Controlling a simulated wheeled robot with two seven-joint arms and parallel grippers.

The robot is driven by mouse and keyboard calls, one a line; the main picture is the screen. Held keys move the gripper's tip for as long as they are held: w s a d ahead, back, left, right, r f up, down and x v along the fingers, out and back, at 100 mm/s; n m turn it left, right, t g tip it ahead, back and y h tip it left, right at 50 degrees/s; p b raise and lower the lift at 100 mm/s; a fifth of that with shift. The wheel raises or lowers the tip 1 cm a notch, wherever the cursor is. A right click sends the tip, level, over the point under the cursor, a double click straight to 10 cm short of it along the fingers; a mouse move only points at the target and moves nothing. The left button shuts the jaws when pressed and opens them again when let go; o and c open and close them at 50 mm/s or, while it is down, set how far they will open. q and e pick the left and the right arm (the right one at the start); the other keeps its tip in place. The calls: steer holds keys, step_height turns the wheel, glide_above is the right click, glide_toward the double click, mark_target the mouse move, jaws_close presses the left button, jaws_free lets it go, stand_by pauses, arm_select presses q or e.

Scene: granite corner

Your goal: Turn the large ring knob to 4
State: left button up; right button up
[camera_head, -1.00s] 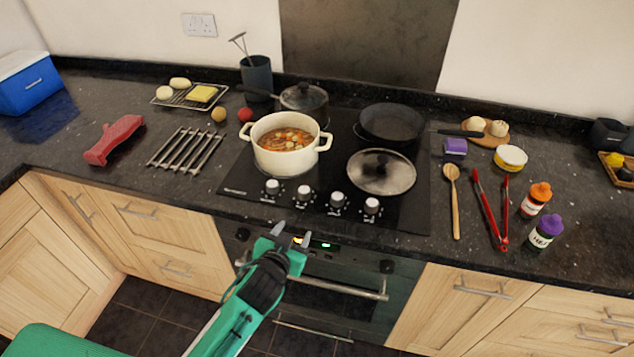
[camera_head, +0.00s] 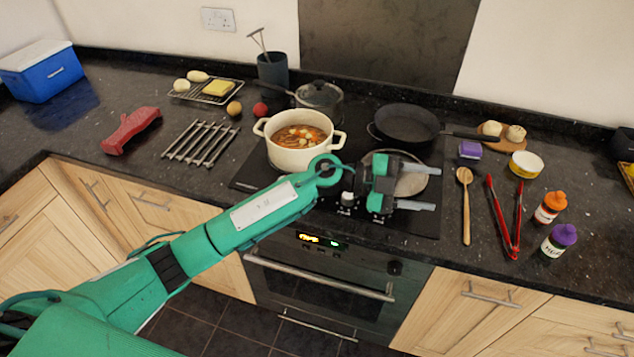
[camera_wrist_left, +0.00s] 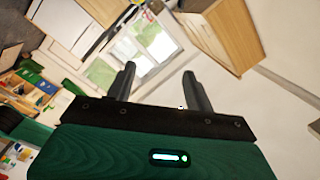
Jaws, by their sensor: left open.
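Of the hob's row of white-topped knobs, one knob (camera_head: 347,199) shows clearly in the head view. My left arm and gripper cover the others, and I cannot tell which is the large ring knob or read any number. My left gripper (camera_head: 436,189) is open and empty above the right front of the hob (camera_head: 245,183), its fingers pointing right. My right gripper is not in view.
A cream pot of soup (camera_head: 285,158) stands left of my gripper, and a black frying pan (camera_head: 405,126) behind it. A wooden spoon (camera_head: 466,205) and red tongs (camera_head: 503,215) lie to the right. The oven handle (camera_head: 320,278) juts out below.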

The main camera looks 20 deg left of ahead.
arm_select(q)
steer(key=w+a+f+m+g+y, duration=0.25)
steer(key=w+a+f+y, duration=0.25)
steer(key=a+y, duration=0.45)
steer(key=w+a+r+n+y, duration=0.2)
steer(key=w+a+y, duration=0.15)
steer(key=a, duration=0.35)
steer(key=w+a+r+n+y, duration=0.1)
steer(key=w+a+n+y, duration=0.1)
steer(key=a+y, duration=0.45)
steer(key=shift+h, duration=0.55)
steer(key=f+p, duration=0.1)
steer(key=f, duration=0.3)
steer(key=a+f+p, duration=0.1)
steer(key=f+p, duration=0.1)
steer(key=f, duration=0.2)
steer(key=s+f+p, duration=0.1)
steer(key=f, duration=0.3)
steer(key=shift+a+f, duration=0.1)
steer(key=shift+a, duration=0.2)
steer(key=shift+f+p, duration=0.3)
steer(key=shift+f, duration=0.25)
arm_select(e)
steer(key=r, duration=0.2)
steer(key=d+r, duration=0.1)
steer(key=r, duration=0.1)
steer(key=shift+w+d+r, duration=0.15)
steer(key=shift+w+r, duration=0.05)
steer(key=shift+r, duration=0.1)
